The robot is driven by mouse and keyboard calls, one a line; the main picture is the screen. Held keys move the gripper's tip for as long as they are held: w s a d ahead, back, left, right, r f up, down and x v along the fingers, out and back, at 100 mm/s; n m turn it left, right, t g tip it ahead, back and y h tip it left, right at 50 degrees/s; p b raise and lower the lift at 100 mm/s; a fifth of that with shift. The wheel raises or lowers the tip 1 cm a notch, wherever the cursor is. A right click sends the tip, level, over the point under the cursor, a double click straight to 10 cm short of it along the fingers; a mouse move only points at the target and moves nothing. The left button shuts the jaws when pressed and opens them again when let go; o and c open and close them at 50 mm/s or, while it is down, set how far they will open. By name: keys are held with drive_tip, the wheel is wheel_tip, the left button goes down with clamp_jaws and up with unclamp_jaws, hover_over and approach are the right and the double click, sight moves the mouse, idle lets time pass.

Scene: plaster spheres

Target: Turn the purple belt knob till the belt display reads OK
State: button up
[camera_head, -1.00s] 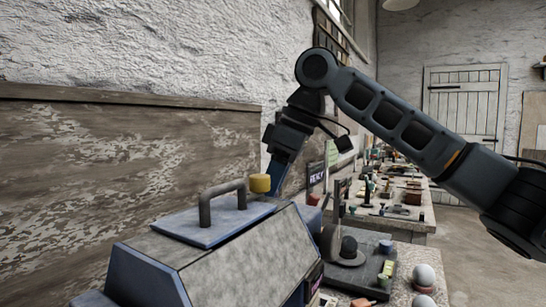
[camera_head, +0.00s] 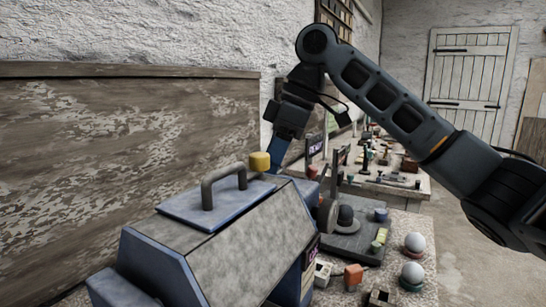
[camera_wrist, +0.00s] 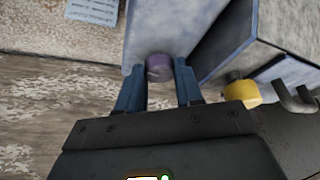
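The purple knob (camera_wrist: 159,67) shows in the wrist view on a grey-blue face of a machine. My gripper (camera_wrist: 158,84) is open, with one blue finger on each side of the knob's near end and a gap visible on both sides. In the head view my gripper (camera_head: 278,155) points down behind the machine (camera_head: 235,255), and the knob is hidden there.
A yellow knob (camera_head: 260,161) and a grey handle (camera_head: 222,184) stand up from the machine's top, close to my gripper. A peeling wooden panel (camera_head: 120,150) covers the wall at left.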

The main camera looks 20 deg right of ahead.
drive_tip(key=o, duration=0.4)
drive_tip(key=shift+o, duration=0.2)
drive_tip(key=v, duration=0.7)
drive_tip(key=shift+d+r, duration=0.15)
drive_tip(key=shift+r, duration=0.2)
drive_tip(key=shift+s+f, duration=0.1)
drive_tip(key=shift+s, duration=0.05)
